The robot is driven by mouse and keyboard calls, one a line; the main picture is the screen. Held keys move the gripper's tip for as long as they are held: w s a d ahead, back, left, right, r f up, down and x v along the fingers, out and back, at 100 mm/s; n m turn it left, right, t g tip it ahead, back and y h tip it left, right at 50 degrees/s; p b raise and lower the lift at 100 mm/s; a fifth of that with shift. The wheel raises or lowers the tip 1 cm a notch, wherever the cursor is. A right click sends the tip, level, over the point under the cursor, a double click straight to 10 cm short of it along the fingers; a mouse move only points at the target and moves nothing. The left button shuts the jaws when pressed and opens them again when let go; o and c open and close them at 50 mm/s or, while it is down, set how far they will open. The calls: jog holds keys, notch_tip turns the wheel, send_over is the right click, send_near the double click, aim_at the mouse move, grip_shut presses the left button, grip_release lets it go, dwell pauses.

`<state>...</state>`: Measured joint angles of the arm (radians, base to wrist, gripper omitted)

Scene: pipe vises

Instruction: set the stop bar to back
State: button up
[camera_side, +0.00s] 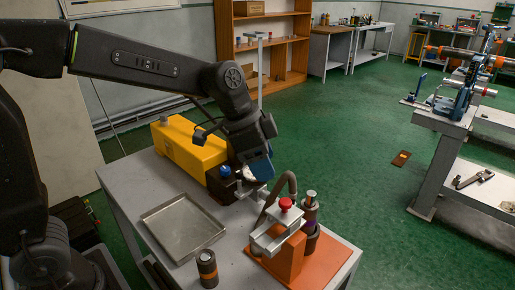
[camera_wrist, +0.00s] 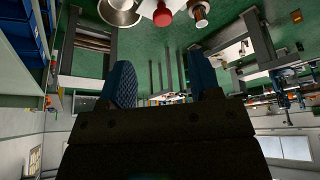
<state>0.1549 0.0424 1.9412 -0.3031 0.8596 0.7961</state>
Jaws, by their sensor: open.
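My gripper (camera_side: 258,170) hangs over the far part of the grey bench in the side view, behind the vise and beside the yellow machine. In the wrist view its two blue fingers (camera_wrist: 163,82) stand apart with nothing between them. The red knob also shows at the top of the wrist view (camera_wrist: 162,17). I cannot tell for sure which part is the stop bar; a thin pale upright bar with a short crosspiece (camera_side: 260,66) rises behind my wrist.
A yellow machine (camera_side: 188,146) stands on the bench's far side. An empty metal tray (camera_side: 183,228) lies left of the vise, with a dark cylinder (camera_side: 207,268) in front. A curved hose (camera_side: 284,184) and an upright dark cylinder (camera_side: 310,214) stand close to the vise.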

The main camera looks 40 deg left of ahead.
jog(key=shift+v, duration=1.55)
jog(key=s+a+f+n+t+y, duration=0.1)
jog(key=s+a+n, duration=0.3)
jog(key=s, duration=0.4)
jog(key=s+a+f+n+t+y, duration=0.1)
jog(key=s+a+n+y, duration=0.1)
jog(key=s+a+n, duration=0.3)
jog(key=s, duration=0.4)
jog(key=shift+s+f, duration=0.3)
jog(key=shift+f, duration=0.05)
